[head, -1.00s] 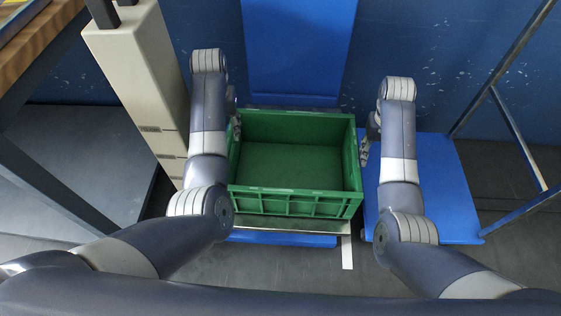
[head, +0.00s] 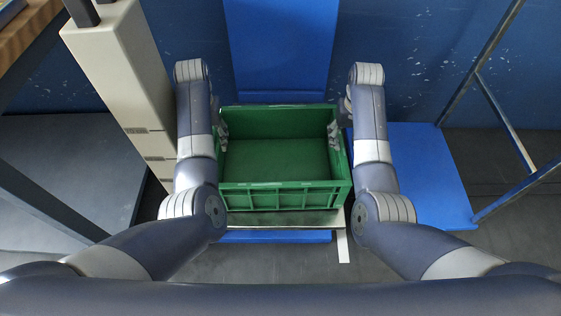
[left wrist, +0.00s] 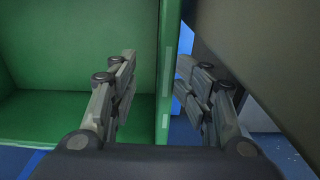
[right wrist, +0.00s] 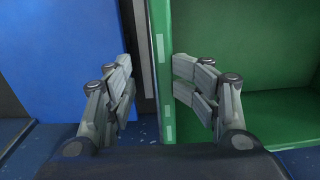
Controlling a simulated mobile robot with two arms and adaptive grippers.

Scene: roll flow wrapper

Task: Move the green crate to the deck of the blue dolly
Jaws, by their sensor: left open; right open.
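The green crate (head: 285,196) is open-topped and looks empty. It sits upright on a support with a pale front edge (head: 290,219). My left gripper (head: 217,127) is open at the crate's left wall; in the left wrist view its fingers (left wrist: 160,100) straddle that wall, one inside and one outside. My right gripper (head: 342,122) is open at the right wall; in the right wrist view its fingers (right wrist: 150,95) straddle it likewise. Gaps show between fingers and walls. A flat blue deck (head: 425,180), apparently the dolly's, lies low to the right, partly hidden by my right arm.
A tall blue panel (head: 280,45) stands behind the crate. A beige cabinet (head: 120,75) is close on the left, beside my left arm. A metal frame (head: 500,115) stands at the right. A blue piece (head: 275,236) shows below the crate's support.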

